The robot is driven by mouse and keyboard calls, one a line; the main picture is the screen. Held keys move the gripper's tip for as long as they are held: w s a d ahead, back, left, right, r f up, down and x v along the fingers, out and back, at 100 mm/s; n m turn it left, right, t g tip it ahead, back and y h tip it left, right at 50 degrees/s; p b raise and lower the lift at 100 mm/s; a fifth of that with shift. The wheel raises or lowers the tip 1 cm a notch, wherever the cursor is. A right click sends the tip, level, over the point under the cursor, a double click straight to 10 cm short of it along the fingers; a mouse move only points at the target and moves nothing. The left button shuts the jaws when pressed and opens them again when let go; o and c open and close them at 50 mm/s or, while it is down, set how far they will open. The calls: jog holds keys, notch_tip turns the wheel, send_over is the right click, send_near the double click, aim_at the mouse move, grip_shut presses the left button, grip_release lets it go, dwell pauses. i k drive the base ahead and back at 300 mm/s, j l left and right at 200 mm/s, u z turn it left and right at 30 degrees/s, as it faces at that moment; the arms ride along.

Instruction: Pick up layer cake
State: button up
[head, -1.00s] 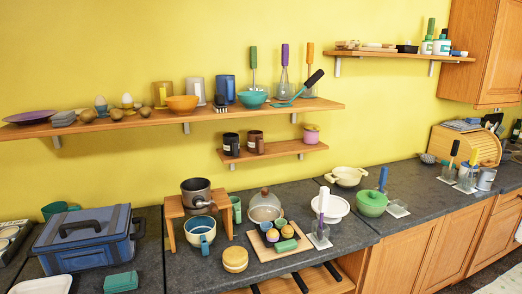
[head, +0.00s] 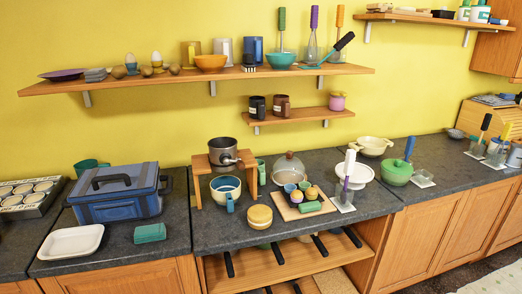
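A round tan and cream layered item (head: 259,217), which looks like the layer cake, sits on the dark counter (head: 225,239) near its front edge. It stands upright, right of a blue and white mug (head: 226,191) and just left of a wooden board (head: 292,212) with small cups and a green item on it. Nothing covers it in the head view. My gripper is not in view.
A small wooden stand (head: 197,185) carries a dark pot (head: 223,151) behind the mug. A glass-domed dish (head: 289,170) stands behind the board. A blue toolbox (head: 117,192) and white tray (head: 72,242) are at left. An open shelf with dark handles lies below.

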aim_at(259, 216)
jog(key=i+j, duration=0.8)
jog(key=j, duration=0.15)
jog(key=l+z, duration=0.05)
